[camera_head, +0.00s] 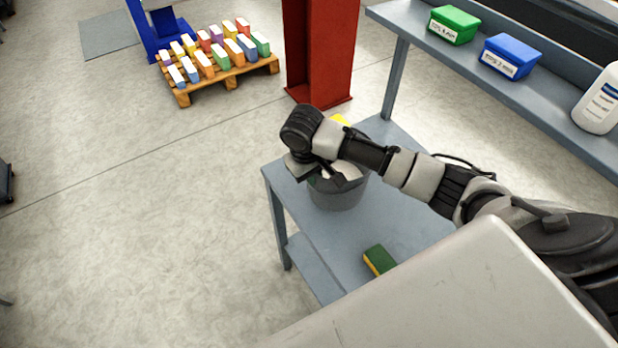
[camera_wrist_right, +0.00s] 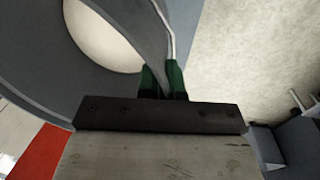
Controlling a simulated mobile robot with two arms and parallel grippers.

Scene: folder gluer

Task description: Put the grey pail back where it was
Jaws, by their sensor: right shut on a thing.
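The grey pail (camera_head: 338,195) is upright at the blue-grey side table (camera_head: 310,245), partly hidden under my right arm. I cannot tell whether its base touches the table top. My right gripper (camera_head: 328,180) is over the pail's near-left rim. In the right wrist view the pail's wall (camera_wrist_right: 40,75) fills the left side, with something pale and round inside it. There my right gripper's green-tipped fingers (camera_wrist_right: 163,80) are closed on the pail's rim. My left gripper is not in view.
A green and yellow sponge (camera_head: 379,260) lies on the table nearer me. A red column (camera_head: 320,50) stands behind. A shelf (camera_head: 480,80) at right holds a green bin (camera_head: 454,25), a blue bin (camera_head: 510,57) and a white bottle (camera_head: 600,100). Floor left of the table is clear.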

